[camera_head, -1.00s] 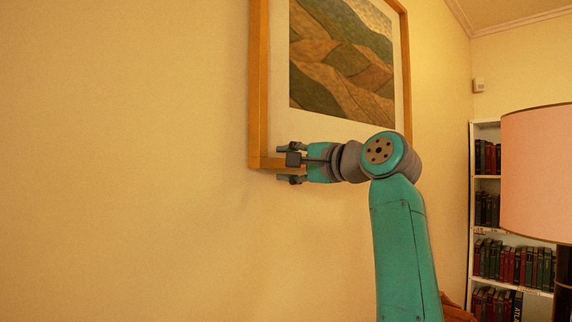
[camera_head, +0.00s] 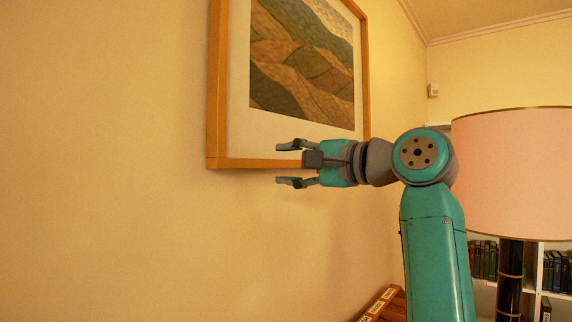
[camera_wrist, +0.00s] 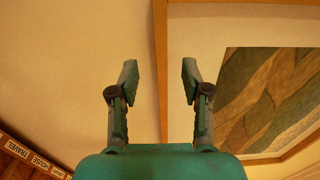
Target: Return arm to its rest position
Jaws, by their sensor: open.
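My gripper (camera_head: 282,164) is open and empty in the head view, its two fingers apart and pointing left. It appears in front of the lower edge of a framed landscape picture (camera_head: 305,75) on the yellow wall. I cannot tell the exact gap to the frame. In the wrist view my gripper (camera_wrist: 160,85) shows both fingers spread with nothing between them. The wooden picture frame (camera_wrist: 160,60) runs behind them, with the painted hills (camera_wrist: 265,100) to the right.
A pink lampshade (camera_head: 515,170) on a dark lamp stand (camera_head: 509,280) is close at right. A white bookshelf (camera_head: 545,275) is behind it. A wooden item with labels (camera_head: 378,302) is at lower centre; labels also show in the wrist view (camera_wrist: 22,152). The wall at left is bare.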

